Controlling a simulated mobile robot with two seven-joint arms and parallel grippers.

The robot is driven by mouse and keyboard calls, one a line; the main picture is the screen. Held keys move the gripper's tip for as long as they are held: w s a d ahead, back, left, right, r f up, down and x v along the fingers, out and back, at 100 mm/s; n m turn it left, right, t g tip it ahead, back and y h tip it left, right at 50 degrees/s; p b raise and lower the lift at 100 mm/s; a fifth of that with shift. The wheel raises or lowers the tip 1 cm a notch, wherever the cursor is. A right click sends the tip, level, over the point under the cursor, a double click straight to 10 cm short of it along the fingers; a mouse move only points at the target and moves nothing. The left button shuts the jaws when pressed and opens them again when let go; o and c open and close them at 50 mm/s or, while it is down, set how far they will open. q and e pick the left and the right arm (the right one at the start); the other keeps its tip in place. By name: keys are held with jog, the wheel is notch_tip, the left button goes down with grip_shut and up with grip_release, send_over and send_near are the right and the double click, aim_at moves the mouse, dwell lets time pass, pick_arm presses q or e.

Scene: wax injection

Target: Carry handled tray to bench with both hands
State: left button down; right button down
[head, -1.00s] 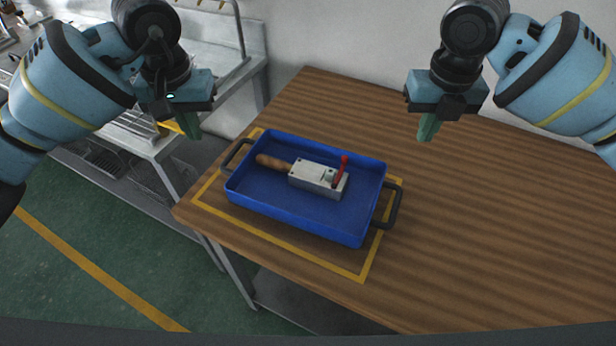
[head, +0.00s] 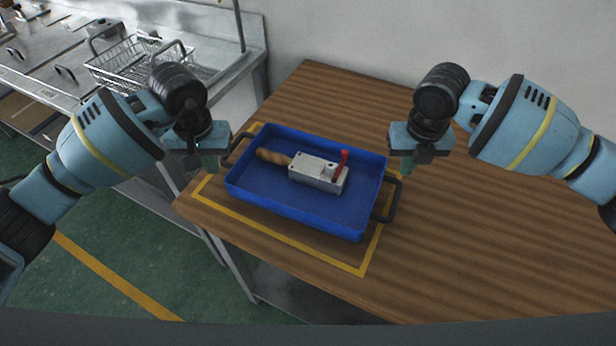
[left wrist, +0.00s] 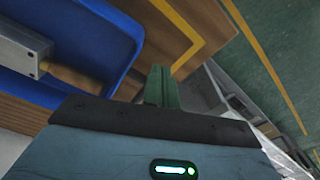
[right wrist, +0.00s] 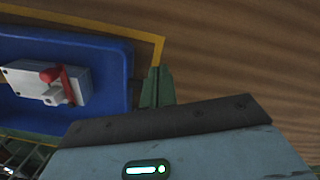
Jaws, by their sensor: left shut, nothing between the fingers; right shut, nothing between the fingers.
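The blue handled tray (head: 290,217) rests on the wooden bench inside a yellow marked outline. Its dark left handle (head: 228,152) and right handle (head: 396,200) stick out at the two short ends. A grey metal block with a red lever (head: 318,174) and a wooden handle (head: 273,156) lies in the tray. My left gripper (head: 209,168) is shut and empty, above and just left of the left handle. My right gripper (head: 405,165) is shut and empty, above the right handle. The tray also shows in the left wrist view (left wrist: 118,52) and the right wrist view (right wrist: 115,85).
The wooden bench top (head: 480,245) is clear to the right of the tray. A steel counter with a wire basket (head: 130,65) stands at the back left. The green floor (head: 100,230) with a yellow line lies at the left. A pale wall is behind.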

pick_arm(q)
jog(key=shift+f, duration=0.65)
pick_arm(e)
jog(key=shift+f, duration=0.65)
pick_arm(q)
jog(key=shift+w+d+f, duration=0.1)
jog(key=shift+d+f, duration=0.05)
jog(key=shift+d, duration=0.1)
pick_arm(e)
jog(key=shift+w+a+f, duration=0.1)
jog(key=shift+a+f, duration=0.05)
jog(key=shift+a, duration=0.1)
pick_arm(q)
jog(key=shift+d, duration=0.5)
pick_arm(e)
jog(key=shift+a, duration=0.5)
pick_arm(q)
jog(key=shift+d, duration=0.1)
